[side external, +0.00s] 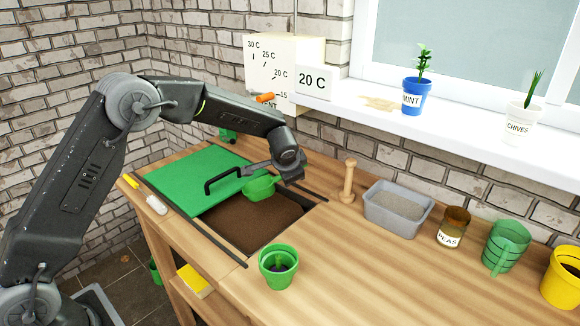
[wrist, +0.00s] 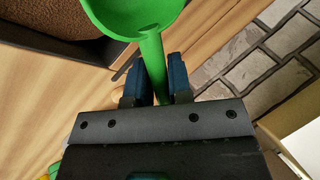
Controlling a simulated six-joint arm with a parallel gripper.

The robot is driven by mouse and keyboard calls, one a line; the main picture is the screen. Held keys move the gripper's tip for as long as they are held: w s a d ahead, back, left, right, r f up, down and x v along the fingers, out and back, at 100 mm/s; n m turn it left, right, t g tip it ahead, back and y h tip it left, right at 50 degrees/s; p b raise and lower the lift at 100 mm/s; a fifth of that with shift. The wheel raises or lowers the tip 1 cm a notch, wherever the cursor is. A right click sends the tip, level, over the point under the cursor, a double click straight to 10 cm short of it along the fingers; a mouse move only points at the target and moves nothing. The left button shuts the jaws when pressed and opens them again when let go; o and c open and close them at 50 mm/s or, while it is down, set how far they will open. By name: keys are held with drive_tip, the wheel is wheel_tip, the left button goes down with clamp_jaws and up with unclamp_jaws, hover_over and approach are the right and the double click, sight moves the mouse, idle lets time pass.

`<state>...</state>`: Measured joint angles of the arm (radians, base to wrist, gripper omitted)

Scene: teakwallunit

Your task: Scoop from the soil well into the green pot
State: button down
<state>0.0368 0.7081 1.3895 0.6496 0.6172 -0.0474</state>
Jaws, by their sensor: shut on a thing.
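My gripper (wrist: 156,88) is shut on the handle of a green scoop (wrist: 140,14), which fills the top of the wrist view. In the side view the scoop (side external: 260,188) hangs over the soil well (side external: 250,222), close to the brown soil; I cannot tell whether it touches. Its load is not visible. The green pot (side external: 278,268) stands on the bench in front of the well, with something small and dark purple inside. A green sliding lid (side external: 188,177) with a black handle (side external: 222,180) lies over the left part of the well.
A wooden dibber (side external: 348,182), a grey tray (side external: 398,208), a PEAS jar (side external: 453,228), a green ribbed cup (side external: 506,247) and a yellow pot (side external: 563,280) stand along the right. MINT (side external: 414,97) and CHIVES (side external: 520,122) pots sit on the sill. Bench right of the green pot is clear.

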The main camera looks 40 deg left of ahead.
drive_tip(key=shift+g+y, duration=0.4)
drive_tip(key=shift+g, duration=0.2)
drive_tip(key=s+f, duration=0.1)
drive_tip(key=f, duration=0.2)
drive_tip(key=s+a+f, duration=0.1)
drive_tip(key=f, duration=0.3)
drive_tip(key=s+a+f, duration=0.1)
drive_tip(key=f, duration=0.3)
drive_tip(key=shift+s+a, duration=0.1)
drive_tip(key=shift+s, duration=0.05)
drive_tip(key=shift+m+g+y, duration=0.5)
drive_tip(key=shift+g, duration=0.1)
drive_tip(key=shift+w+d+r, duration=0.2)
drive_tip(key=shift+w+r, duration=0.1)
drive_tip(key=shift+r, duration=1.3)
drive_tip(key=shift+w+d+r, duration=0.25)
drive_tip(key=shift+w+r, duration=0.1)
drive_tip(key=shift+r, duration=1.3)
drive_tip(key=shift+w+d+r, duration=0.2)
drive_tip(key=shift+w+r, duration=0.1)
drive_tip(key=shift+r, duration=1.3)
